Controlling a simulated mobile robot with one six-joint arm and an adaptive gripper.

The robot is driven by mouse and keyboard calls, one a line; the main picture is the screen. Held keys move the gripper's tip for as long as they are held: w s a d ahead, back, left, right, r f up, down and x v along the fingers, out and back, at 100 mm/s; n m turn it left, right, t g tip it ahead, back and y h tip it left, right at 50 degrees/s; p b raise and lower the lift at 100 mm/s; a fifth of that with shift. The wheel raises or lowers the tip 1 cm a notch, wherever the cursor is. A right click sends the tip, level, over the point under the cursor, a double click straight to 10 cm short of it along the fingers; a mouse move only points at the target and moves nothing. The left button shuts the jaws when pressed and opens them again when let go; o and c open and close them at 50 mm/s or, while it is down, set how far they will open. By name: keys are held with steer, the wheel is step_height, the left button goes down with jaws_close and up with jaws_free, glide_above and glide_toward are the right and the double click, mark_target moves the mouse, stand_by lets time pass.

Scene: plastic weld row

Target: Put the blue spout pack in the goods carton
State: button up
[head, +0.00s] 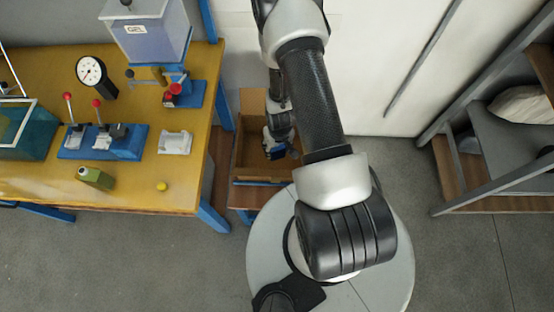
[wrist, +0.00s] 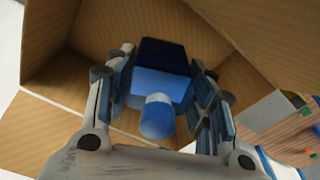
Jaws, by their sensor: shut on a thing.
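The blue spout pack (wrist: 160,82) is between the fingers of my gripper (wrist: 162,100), with its pale blue cap (wrist: 157,117) toward the wrist camera. My gripper is shut on it. The goods carton (wrist: 52,112) is an open brown cardboard box around and below the pack in the wrist view. In the head view the carton (head: 248,103) stands right of the yellow bench, and my gripper (head: 277,148) is over its opening with a dark blue part of the pack showing. I cannot tell whether the pack touches the carton's floor.
The yellow bench (head: 130,188) holds a green pack (head: 96,178), a small yellow item (head: 162,186), a dial gauge (head: 91,72), red-knobbed lever fixtures (head: 102,142) and a tank marked GEL (head: 147,35). A shelf rack (head: 500,140) with a pale sack stands at right. Grey floor is clear at front.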

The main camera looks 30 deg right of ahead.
step_height(320, 180, down, 9)
steer(key=b, duration=0.2)
steer(key=shift+b, duration=0.4)
steer(key=shift+f, duration=0.15)
steer(key=o, duration=1.2)
